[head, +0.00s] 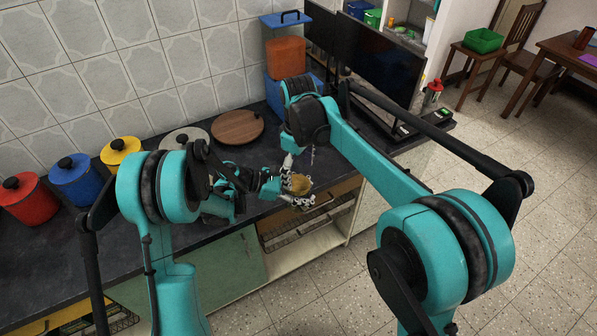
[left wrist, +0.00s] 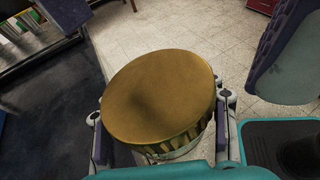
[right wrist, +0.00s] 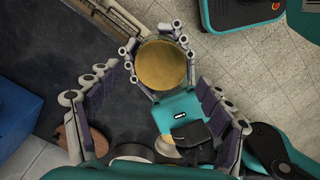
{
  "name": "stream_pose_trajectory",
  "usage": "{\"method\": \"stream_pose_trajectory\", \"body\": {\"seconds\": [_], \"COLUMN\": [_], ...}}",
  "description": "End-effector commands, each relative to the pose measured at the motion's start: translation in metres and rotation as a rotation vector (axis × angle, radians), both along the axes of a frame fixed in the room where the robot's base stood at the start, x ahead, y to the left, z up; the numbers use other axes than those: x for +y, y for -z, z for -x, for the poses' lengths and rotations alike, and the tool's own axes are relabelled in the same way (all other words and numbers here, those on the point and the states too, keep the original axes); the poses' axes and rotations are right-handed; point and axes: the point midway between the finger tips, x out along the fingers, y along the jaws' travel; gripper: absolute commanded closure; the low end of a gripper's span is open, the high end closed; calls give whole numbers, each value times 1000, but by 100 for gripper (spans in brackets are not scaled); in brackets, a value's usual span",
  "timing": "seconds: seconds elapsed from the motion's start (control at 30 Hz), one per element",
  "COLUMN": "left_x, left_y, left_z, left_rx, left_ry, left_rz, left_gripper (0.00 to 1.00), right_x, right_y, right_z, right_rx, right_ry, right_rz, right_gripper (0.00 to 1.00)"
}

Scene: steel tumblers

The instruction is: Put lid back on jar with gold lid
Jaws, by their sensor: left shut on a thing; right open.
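The round gold lid (left wrist: 160,95) fills the middle of the left wrist view, its ribbed rim facing the camera. A pale strip shows under the rim; I cannot tell how much of the jar is below it. My left gripper (left wrist: 160,125) is shut around it, one finger on each side. In the head view the gold lid (head: 298,183) is held near the counter's front edge. My right gripper (right wrist: 157,75) is open and empty, its fingers spread, with the gold lid (right wrist: 162,65) seen between and beyond them. No separate jar is clearly visible.
Red (head: 27,199), blue (head: 77,181) and yellow (head: 121,153) lidded pots stand on the dark counter at left. A round wooden board (head: 237,126) lies at the back. A blue box (right wrist: 20,110) is beside my right gripper. An open drawer (head: 305,222) is below the counter edge.

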Motion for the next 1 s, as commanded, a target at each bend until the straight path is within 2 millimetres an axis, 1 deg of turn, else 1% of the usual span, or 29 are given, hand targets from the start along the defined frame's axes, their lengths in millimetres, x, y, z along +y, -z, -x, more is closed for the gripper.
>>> {"method": "stream_pose_trajectory", "body": {"seconds": [0.03,0.07,0.1,0.17,0.2,0.57,1.0], "left_x": [0,0,0,0,0,0,0], "left_y": [0,0,0,0,0,0,0], "left_z": [0,0,0,0,0,0,0], "left_rx": [0,0,0,0,0,0,0], "left_ry": [0,0,0,0,0,0,0], "left_rz": [1,1,1,1,1,1,1], "left_gripper": [100,100,100,100,100,100,100], "right_x": [0,0,0,0,0,0,0], "right_y": [0,0,0,0,0,1,14], "right_z": [0,0,0,0,0,0,0], "right_rx": [0,0,0,0,0,0,0], "right_ry": [0,0,0,0,0,0,0], "right_rz": [0,0,0,0,0,0,0], "right_gripper": [40,48,59,75,85,86,86]}}
